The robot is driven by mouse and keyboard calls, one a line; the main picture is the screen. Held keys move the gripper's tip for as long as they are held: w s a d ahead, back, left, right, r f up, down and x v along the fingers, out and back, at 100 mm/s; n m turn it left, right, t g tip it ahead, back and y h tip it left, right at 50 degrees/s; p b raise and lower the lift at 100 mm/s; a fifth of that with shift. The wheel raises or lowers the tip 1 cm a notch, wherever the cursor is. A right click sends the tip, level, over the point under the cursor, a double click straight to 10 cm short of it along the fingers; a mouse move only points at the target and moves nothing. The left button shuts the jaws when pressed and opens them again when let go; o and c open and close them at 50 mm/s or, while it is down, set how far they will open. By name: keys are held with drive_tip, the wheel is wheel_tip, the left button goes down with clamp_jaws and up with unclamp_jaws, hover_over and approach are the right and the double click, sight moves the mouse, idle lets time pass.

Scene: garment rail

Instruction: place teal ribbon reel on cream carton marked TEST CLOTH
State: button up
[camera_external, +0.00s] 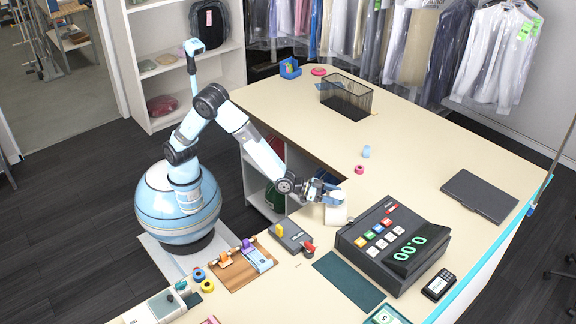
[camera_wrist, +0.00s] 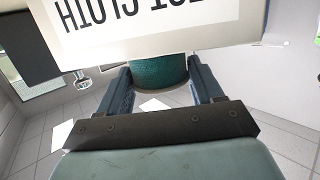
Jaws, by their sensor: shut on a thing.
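In the wrist view, the teal ribbon reel (camera_wrist: 158,73) sits between my two dark fingers, and my gripper (camera_wrist: 160,84) is shut on it. The cream carton (camera_wrist: 225,35) fills the top of that view, its black lettering upside down and partly cut off. The carton's edge hides part of the reel. I cannot tell whether reel and carton touch. In the external view, my gripper (camera_external: 331,193) is at the inner edge of the counter, just above and beside the small cream carton (camera_external: 337,214). The reel is not clearly visible there.
The large dark cash register (camera_external: 390,243) stands just right of the carton. A pink reel (camera_external: 359,169) and a pale blue reel (camera_external: 366,152) lie behind. A black mesh basket (camera_external: 346,96) is farther back. The counter between basket and dark laptop-like slab (camera_external: 479,196) is mostly clear.

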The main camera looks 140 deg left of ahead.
drive_tip(key=o, duration=1)
drive_tip(key=shift+o, duration=0.2)
drive_tip(key=shift+r, duration=0.1)
drive_tip(key=v, duration=1.2)
